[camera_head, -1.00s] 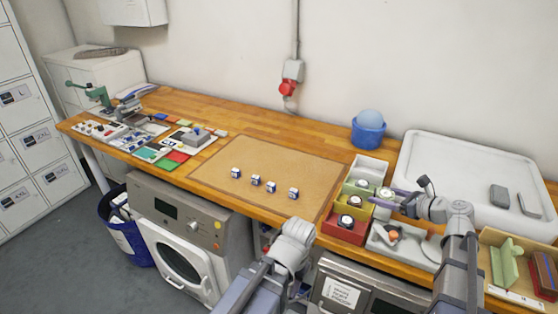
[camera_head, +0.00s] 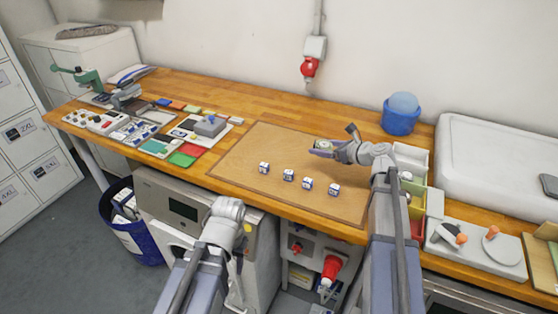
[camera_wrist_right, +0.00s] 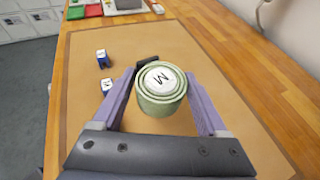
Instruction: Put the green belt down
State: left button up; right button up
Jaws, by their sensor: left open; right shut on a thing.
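The green belt (camera_wrist_right: 161,88) is rolled into a coil with a white disc marked M on top. My right gripper (camera_wrist_right: 160,97) is shut on it, one finger on each side. In the head view, my right gripper (camera_head: 322,150) holds the belt (camera_head: 323,144) over the back right part of the brown mat (camera_head: 250,150). Several small blue-and-white lettered blocks (camera_head: 288,175) stand in a row on the mat, nearer the front edge than the belt. My left gripper (camera_head: 236,285) is low in front of the bench, away from the belt; its fingers are hard to make out.
A grey fixture (camera_head: 478,248) with orange knobs is at front right. The mat's left and back are clear.

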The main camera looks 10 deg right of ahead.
aim_at(319, 174)
jog(key=shift+w+a, duration=0.15)
notch_tip(319, 174, down, 10)
jog(key=b, duration=1)
jog(key=shift+f, duration=0.25)
jog(key=o, duration=1.4)
jog(key=shift+r, duration=0.1)
jog(key=shift+r, duration=0.1)
